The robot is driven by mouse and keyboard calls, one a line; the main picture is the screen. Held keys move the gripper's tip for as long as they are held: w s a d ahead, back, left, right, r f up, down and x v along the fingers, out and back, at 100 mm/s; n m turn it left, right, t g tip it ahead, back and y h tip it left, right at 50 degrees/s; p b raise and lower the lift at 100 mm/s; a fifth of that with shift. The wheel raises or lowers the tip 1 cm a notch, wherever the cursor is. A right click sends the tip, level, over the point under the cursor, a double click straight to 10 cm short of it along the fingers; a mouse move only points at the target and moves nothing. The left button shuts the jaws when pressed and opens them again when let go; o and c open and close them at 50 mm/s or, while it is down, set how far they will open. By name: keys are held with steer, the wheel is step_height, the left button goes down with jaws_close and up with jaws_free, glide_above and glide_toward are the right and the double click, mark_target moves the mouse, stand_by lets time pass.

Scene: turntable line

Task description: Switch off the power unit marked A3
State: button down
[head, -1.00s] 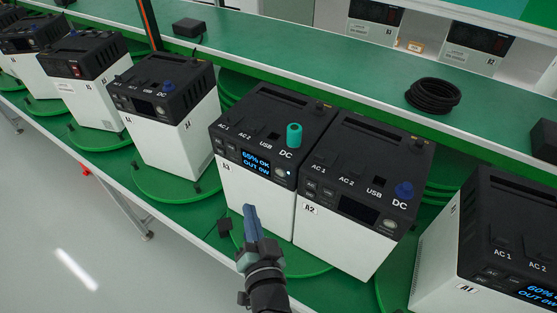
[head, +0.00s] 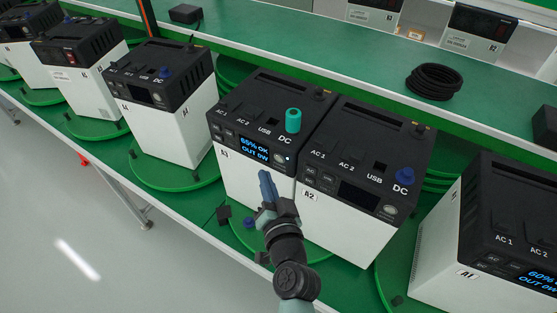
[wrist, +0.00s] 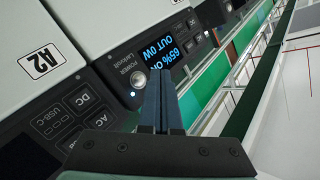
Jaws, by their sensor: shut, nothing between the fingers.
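The power unit marked A3 (head: 252,185) stands in the middle, a white box with a black top and a teal cap (head: 292,120) at its DC socket. My gripper (head: 264,174) is shut and empty in front of the A3 front, below the display and button. In the wrist view its fingertips (wrist: 158,80) appear beside the button; contact cannot be told.
The A2 unit (head: 350,215) stands close at the right of A3, its display dark and a blue cap (head: 405,176) on top. The A1 unit (head: 500,240) is further right with a lit display. More units stand on the left. A black cable coil (head: 433,82) lies behind.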

mark_target(271, 155)
steer(key=shift+w+d+b, duration=0.55)
steer(key=shift+w+d, duration=0.2)
steer(key=shift+w, duration=0.3)
steer(key=shift+w, duration=0.1)
stand_by(1.3)
steer(key=shift+w+d+b, duration=0.25)
steer(key=shift+d+b, duration=0.05)
steer(key=shift+b, duration=0.05)
steer(key=shift+w+d+b, duration=0.2)
steer(key=shift+w+b, duration=0.1)
stand_by(0.7)
steer(key=shift+s+a, duration=0.5)
steer(key=shift+s, duration=0.15)
steer(key=shift+s+a+p, duration=0.55)
steer(key=shift+s+a, duration=0.2)
steer(key=shift+s, duration=0.25)
steer(key=shift+s+a+p, duration=0.5)
steer(key=shift+s+a, duration=0.2)
steer(key=shift+s, duration=0.3)
